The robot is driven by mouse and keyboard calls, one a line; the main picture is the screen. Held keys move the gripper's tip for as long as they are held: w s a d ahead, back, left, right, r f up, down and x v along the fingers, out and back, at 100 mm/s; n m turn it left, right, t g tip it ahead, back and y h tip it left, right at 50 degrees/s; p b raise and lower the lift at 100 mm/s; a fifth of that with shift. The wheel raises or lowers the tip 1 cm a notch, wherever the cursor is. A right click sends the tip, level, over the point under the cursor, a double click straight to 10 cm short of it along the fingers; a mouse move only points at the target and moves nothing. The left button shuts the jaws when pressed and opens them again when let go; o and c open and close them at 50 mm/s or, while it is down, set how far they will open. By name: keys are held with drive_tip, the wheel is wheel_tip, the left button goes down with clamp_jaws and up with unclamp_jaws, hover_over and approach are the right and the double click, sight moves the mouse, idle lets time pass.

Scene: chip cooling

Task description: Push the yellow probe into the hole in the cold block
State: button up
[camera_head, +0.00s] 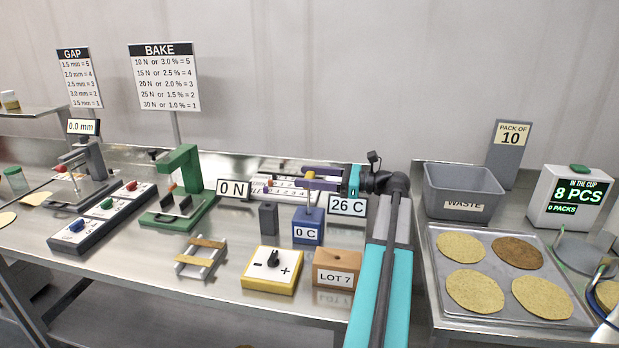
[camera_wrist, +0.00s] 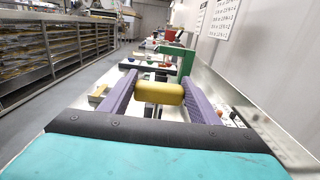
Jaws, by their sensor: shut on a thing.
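The yellow probe has an orange-yellow knob (camera_head: 310,175) and a thin stem pointing down in the head view. My gripper (camera_head: 307,183) is shut on its handle; in the wrist view the yellow handle (camera_wrist: 160,93) lies between the two purple fingers. The cold block is the blue block labelled 0 C (camera_head: 307,231), directly below the probe. The stem reaches down to about the block's top. I cannot tell whether its tip is in the hole or just above it. The hole itself is not clearly visible.
A display (camera_head: 347,206) reading 26 C stands right of the cold block. A dark grey block (camera_head: 268,218) stands to its left. A yellow-edged dial box (camera_head: 272,270) and a LOT 7 block (camera_head: 337,268) are in front. A green press (camera_head: 180,190) stands farther left.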

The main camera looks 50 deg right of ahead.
drive_tip(key=b, duration=0.5)
hover_over(310, 215)
drive_tip(key=shift+w+f, duration=0.15)
drive_tip(key=shift+f, duration=2.55)
drive_tip(key=o, duration=1.1)
drive_tip(key=shift+d, duration=0.1)
drive_tip(key=shift+b+v, duration=1.15)
drive_tip(key=shift+v, duration=5.7)
